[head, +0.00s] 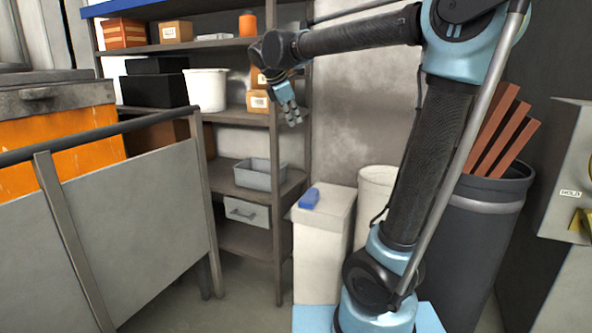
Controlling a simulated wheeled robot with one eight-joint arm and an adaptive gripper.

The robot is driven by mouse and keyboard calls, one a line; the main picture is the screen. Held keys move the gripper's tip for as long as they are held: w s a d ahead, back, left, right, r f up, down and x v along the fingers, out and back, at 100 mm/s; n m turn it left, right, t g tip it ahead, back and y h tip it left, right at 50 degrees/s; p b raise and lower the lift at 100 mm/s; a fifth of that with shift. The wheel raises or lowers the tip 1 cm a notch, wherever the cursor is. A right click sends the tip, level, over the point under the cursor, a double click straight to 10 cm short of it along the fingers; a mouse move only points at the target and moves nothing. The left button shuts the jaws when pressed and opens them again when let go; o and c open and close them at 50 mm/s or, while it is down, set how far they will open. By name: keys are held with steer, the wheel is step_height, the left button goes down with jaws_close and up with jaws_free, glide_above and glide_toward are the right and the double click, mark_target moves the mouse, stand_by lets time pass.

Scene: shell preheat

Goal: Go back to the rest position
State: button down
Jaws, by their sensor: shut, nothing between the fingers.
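My arm rises from its blue base in the head view, bends at the top and reaches to the left. My gripper (288,104) hangs at the arm's end, pointing down, in front of the right side of the shelf rack. It is shut and holds nothing. It is apart from the boxes behind it, as far as this one view shows.
A metal shelf rack (243,118) holds boxes, a white bucket (206,90) and a grey bin (260,176). A grey barrier (110,225) stands left, before an orange unit (70,145). A blue object (309,198) lies on a white stand (316,250). A dark barrel (478,250) holds reddish bars.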

steer(key=s+d+f+m+g+y, duration=0.1)
steer(key=s+d+f+m+g, duration=0.1)
steer(key=s+d+f+m, duration=1)
steer(key=s+d+f+m+y, duration=0.1)
steer(key=s+d+f+m, duration=0.1)
steer(key=s+f, duration=0.3)
steer(key=s+d+f+m+y, duration=0.1)
steer(key=s+d+f+m, duration=0.2)
steer(key=s+f, duration=0.3)
steer(key=s+d+f+m+g, duration=0.1)
steer(key=s+d+f+m, duration=0.2)
steer(key=s+f, duration=0.3)
steer(key=shift+f+m+y, duration=0.4)
steer(key=shift+f+m, duration=0.2)
steer(key=shift+m, duration=0.1)
steer(key=shift+s, duration=0.1)
